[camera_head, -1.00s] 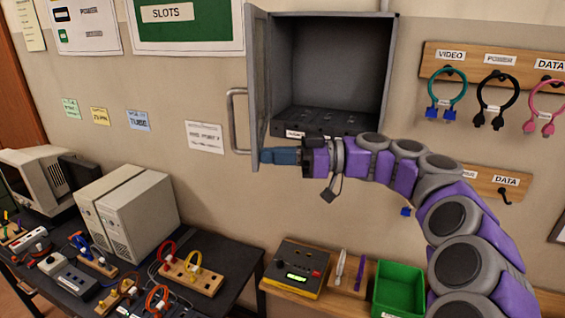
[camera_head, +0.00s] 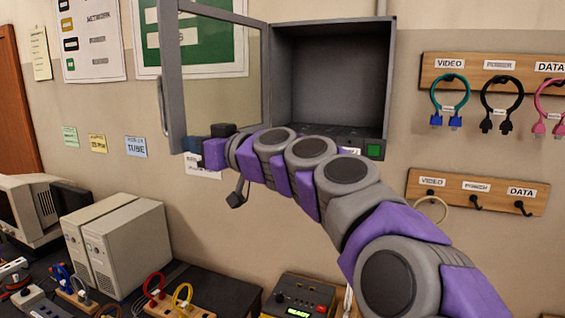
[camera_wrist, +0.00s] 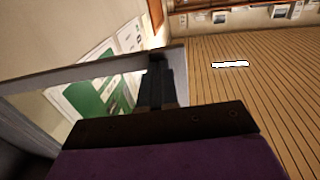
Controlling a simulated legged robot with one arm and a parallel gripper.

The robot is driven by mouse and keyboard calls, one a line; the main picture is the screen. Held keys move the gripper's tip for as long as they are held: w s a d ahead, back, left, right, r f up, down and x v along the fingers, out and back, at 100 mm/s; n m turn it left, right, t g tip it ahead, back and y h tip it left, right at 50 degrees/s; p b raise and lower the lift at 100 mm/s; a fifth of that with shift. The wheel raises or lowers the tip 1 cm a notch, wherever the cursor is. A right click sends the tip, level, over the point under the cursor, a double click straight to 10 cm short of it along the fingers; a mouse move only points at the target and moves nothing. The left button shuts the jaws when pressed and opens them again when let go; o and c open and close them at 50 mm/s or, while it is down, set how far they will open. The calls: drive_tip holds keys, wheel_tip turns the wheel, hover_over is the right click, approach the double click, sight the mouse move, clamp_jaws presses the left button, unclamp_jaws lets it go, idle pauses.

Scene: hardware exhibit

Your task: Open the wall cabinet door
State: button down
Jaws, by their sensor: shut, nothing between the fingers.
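The grey wall cabinet (camera_head: 330,26) hangs on the wall, and its dark inside is in plain view. Its framed glass door (camera_head: 172,75) stands wide open, swung out to the left, with a bar handle (camera_head: 162,106) on its far side. My gripper (camera_head: 194,138) is shut and empty at the lower part of the door frame, on the inner side. In the wrist view the shut fingers (camera_wrist: 157,80) lie against or very near the door frame (camera_wrist: 100,70); I cannot tell whether they touch.
Cable racks (camera_head: 520,80) hang on the wall to the right. A dark table with a beige computer tower (camera_head: 125,235) and cables stands below left. A yellow device (camera_head: 300,295) sits low, under my arm.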

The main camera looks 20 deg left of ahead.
drive_tip(key=w+a+m+t+h+p, duration=0.1)
drive_tip(key=w+a+m+t+p, duration=0.1)
drive_tip(key=a, duration=0.9)
drive_tip(key=shift+w+m+t+h+p, duration=0.3)
drive_tip(key=shift+w+m+t, duration=0.1)
drive_tip(key=shift+w+t, duration=0.55)
drive_tip(key=shift+s+a, duration=0.1)
drive_tip(key=shift+a, duration=0.05)
drive_tip(key=shift+f, duration=0.1)
